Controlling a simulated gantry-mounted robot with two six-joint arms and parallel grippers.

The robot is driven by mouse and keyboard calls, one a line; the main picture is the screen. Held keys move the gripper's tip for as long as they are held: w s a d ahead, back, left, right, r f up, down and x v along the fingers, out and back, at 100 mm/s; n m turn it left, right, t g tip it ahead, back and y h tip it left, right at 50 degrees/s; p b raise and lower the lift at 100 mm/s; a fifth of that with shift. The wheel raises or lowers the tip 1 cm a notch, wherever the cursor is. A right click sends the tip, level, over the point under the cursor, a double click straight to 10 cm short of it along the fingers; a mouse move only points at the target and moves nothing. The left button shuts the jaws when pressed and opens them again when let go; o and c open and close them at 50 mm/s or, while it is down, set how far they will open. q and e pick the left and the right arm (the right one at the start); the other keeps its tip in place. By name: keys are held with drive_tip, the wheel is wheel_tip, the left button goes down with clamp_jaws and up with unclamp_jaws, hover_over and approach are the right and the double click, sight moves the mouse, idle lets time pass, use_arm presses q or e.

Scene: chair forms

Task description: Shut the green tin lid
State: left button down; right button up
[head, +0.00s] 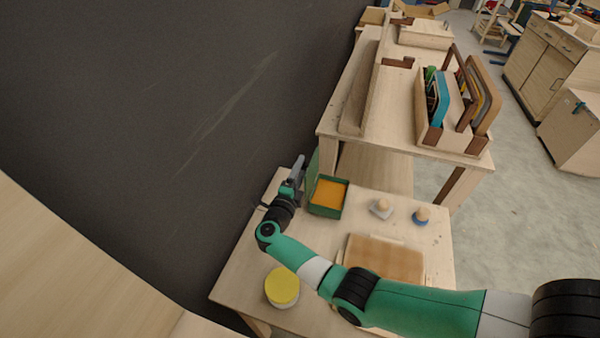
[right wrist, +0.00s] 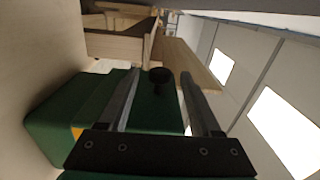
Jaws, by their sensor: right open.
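The green tin (head: 327,211) stands on the low wooden table, and an orange filling shows inside it. Its green lid (head: 313,168) stands raised, roughly upright, along the tin's left side. My right gripper (head: 297,172) is just left of the lid, close to it; whether they touch I cannot tell. In the right wrist view the two fingers are apart, with a dark round knob (right wrist: 160,75) on a short stem showing between them. Dark green surfaces of the tin (right wrist: 55,125) fill the lower left there. My left gripper is not in view.
A dark wall (head: 150,130) runs close on the left. A higher table with racks stands behind.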

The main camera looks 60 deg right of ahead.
drive_tip(key=shift+d, duration=0.1)
clamp_jaws()
idle(0.3)
idle(1.1)
